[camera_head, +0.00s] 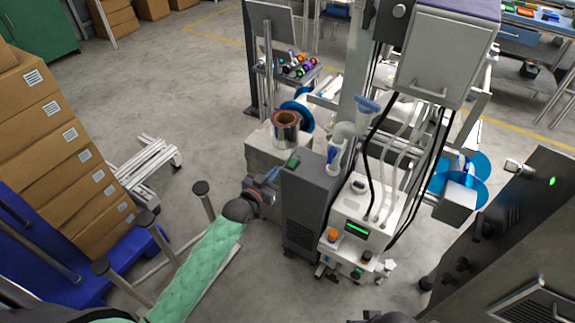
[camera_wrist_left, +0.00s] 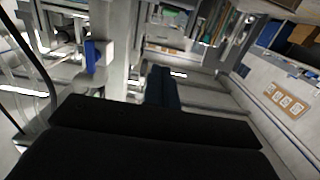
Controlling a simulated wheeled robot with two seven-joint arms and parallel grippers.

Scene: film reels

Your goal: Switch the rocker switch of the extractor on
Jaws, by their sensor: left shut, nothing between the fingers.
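The extractor (camera_head: 309,200) looks to be the dark grey cabinet with a vented front in the middle of the head view. On its top, near the left edge, is a small green part (camera_head: 293,162) that may be the rocker switch; its position is too small to read. My left gripper (camera_head: 272,175) is shut and empty, just left of the cabinet's upper left edge and a little below the green part. I cannot tell whether it touches the cabinet. In the left wrist view, dark shut fingers (camera_wrist_left: 160,88) show above a large black shape; the switch cannot be made out there.
A white control box (camera_head: 360,225) with a green display and knobs stands right of the extractor, with hoses and cables above. A copper-coloured reel (camera_head: 286,128) sits behind. Stacked cartons (camera_head: 60,150) are at left, a dark cabinet (camera_head: 520,220) at right.

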